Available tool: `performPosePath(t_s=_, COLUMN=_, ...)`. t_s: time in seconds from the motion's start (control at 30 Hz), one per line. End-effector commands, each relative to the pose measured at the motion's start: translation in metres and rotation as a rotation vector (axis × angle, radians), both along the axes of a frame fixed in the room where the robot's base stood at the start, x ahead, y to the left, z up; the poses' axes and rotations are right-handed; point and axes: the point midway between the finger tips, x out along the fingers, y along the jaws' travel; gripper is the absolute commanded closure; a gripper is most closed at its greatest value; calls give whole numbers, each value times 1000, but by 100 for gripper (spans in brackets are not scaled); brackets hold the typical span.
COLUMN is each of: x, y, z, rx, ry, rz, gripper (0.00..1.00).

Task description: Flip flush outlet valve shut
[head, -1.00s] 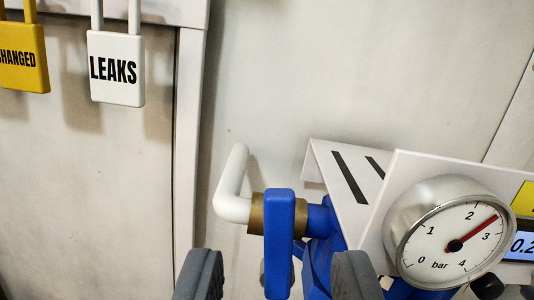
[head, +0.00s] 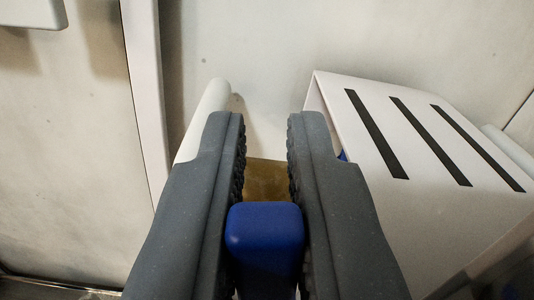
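The blue valve handle (head: 265,235) stands in the lower middle of the head view, its rounded end toward me. My gripper (head: 266,125) has its two dark grey fingers on either side of the handle. The ribbed pads lie against both its sides, so the gripper looks shut on it. The brass valve body (head: 267,178) shows between the fingers beyond the handle. A white pipe (head: 210,118) rises behind the left finger. The rest of the valve is hidden by the fingers.
A white slotted bracket (head: 430,125) stands close on the right of the right finger. A pale wall (head: 260,40) is behind, with a vertical white frame edge (head: 145,90) at left. Part of a white tag (head: 30,12) hangs at the top left.

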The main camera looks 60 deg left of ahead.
Motion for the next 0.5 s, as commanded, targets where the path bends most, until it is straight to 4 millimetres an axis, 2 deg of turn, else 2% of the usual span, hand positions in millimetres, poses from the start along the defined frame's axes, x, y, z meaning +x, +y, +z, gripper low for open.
performPosePath(t_s=0.2, x=1, y=0, z=1, rx=5, ry=15, rz=0, gripper=100)
performPosePath(t_s=0.5, x=7, y=-3, z=1, rx=59, ry=152, rz=-1, gripper=100)
